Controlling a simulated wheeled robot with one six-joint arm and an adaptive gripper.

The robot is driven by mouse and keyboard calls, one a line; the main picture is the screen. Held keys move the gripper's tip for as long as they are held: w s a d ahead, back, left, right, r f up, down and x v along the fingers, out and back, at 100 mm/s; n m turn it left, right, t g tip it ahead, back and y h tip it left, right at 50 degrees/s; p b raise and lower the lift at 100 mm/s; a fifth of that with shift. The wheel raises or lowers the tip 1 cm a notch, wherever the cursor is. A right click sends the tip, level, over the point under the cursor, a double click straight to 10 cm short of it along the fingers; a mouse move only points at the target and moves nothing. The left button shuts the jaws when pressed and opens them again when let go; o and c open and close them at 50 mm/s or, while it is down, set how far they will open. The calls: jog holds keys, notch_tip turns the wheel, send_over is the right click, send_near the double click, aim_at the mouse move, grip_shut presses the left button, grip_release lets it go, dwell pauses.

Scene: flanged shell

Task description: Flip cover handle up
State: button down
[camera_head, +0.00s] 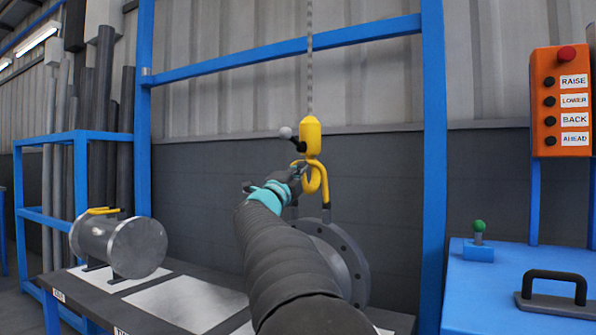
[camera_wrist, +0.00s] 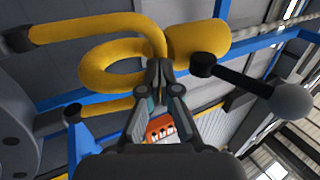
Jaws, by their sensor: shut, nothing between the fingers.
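A grey round flanged cover (camera_head: 350,258) stands upright at the bench, partly hidden behind my arm. Its yellow handle (camera_head: 325,188) rises from the top edge to the hook. In the wrist view the yellow handle (camera_wrist: 95,27) shows as bars with dark ends. The yellow hook (camera_head: 311,138) hangs on a chain; its curl (camera_wrist: 88,72) lies close to the handle, and whether they touch I cannot tell. My gripper (camera_head: 301,168) is shut and empty beside the hook and handle. Its fingertips (camera_wrist: 159,68) overlap the hook's curl in the wrist view; contact is unclear.
A lever with a grey ball (camera_head: 285,132) sticks out from the hook block. A grey flanged shell (camera_head: 122,246) with a yellow handle lies on the bench at left. A blue cabinet (camera_head: 500,313) with a black handle and an orange control box (camera_head: 561,100) are at right.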

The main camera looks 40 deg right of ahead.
jog(key=shift+w+d+r, duration=0.15)
jog(key=shift+d+r, duration=0.05)
jog(key=shift+d, duration=0.1)
jog(key=shift+a, duration=0.1)
jog(key=s+a+f+b, duration=0.1)
jog(key=s+a, duration=0.1)
jog(key=a, duration=0.4)
jog(key=s+a+f+b, duration=0.1)
jog(key=s+a, duration=0.2)
jog(key=a, duration=0.3)
jog(key=shift+s+a+f, duration=0.15)
jog(key=shift+a+f, duration=0.1)
jog(key=shift+f, duration=0.1)
